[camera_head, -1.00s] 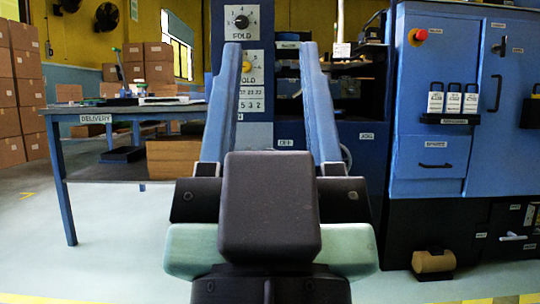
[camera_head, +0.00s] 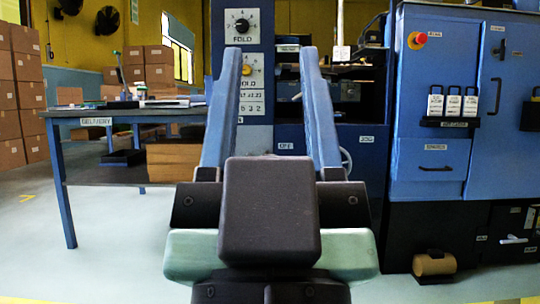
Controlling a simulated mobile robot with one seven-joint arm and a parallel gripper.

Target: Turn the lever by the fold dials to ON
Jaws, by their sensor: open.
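The upper fold dial (camera_head: 242,25) is a dark knob on a white plate marked FOLD, on a blue column left of centre. The lower fold dial (camera_head: 248,70) has a yellow knob and is partly covered by my left finger, with number windows below it. A small label that seems to read OFF (camera_head: 285,146) sits lower, between my fingers. I cannot make out the lever itself; it may be hidden behind my gripper. My gripper (camera_head: 270,52) is open and empty, its two blue fingers pointing up and forward, in front of the column in the picture.
A blue delivery table (camera_head: 92,112) stands at the left, with stacked cartons (camera_head: 20,95) behind. A blue cabinet (camera_head: 433,95) with a red stop button (camera_head: 417,40) stands at the right. A brown roll (camera_head: 434,265) lies low at the right. The pale floor in front is clear.

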